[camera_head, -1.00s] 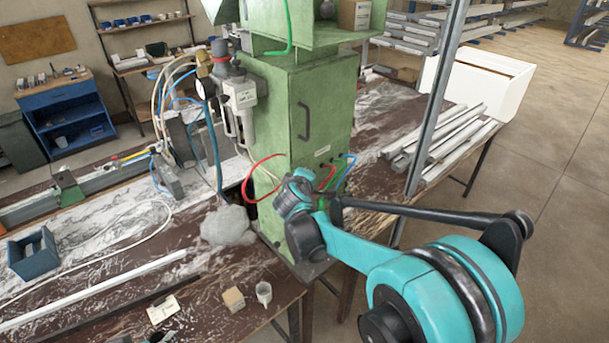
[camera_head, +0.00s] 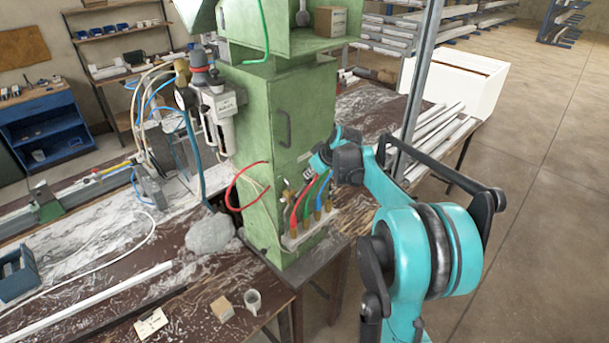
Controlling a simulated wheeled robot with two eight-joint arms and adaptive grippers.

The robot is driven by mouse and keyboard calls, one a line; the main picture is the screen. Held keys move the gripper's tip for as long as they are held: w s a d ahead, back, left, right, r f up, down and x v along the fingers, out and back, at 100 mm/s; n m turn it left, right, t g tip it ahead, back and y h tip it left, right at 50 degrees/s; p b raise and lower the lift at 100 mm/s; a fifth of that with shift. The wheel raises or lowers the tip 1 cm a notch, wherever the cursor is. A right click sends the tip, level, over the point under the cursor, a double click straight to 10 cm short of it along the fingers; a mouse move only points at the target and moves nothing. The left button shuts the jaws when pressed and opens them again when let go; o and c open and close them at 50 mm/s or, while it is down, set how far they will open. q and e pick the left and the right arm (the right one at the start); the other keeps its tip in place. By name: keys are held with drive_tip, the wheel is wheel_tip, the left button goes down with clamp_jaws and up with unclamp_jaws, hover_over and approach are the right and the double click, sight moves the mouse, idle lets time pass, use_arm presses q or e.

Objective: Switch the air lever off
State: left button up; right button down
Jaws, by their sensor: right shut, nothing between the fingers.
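A green machine cabinet (camera_head: 257,125) stands on the bench. A valve block (camera_head: 307,230) with brass fittings and red, green and blue hoses sits low on its right face. An air unit (camera_head: 218,112) with a gauge and a red-and-grey knob is on its left side. I cannot make out for certain which small part is the air lever. My right gripper (camera_head: 309,173) is shut and empty, small in the view, just above the valve block and close to the cabinet's face. I cannot tell whether it touches anything. My left gripper is out of view.
A grey lump (camera_head: 211,234) lies on the bench beside the cabinet's foot. Metal profiles (camera_head: 446,132) lie behind my right arm, beside an upright post (camera_head: 420,85). Open floor is at right.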

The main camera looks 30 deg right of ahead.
drive_tip(key=shift+w+d+f+m+g+y+b, duration=0.2)
drive_tip(key=shift+d+f+m+g+y+b, duration=0.1)
drive_tip(key=shift+d+f+y+b, duration=0.35)
drive_tip(key=shift+w+d+f+m+g+y+b, duration=0.15)
drive_tip(key=shift+d+f+m+y+b, duration=0.25)
drive_tip(key=shift+f+y, duration=0.45)
drive_tip(key=shift+w+d+f+m+g+y+b, duration=0.25)
drive_tip(key=shift+d+f+y+b, duration=0.4)
drive_tip(key=shift+f, duration=0.25)
drive_tip(key=shift+d, duration=0.1)
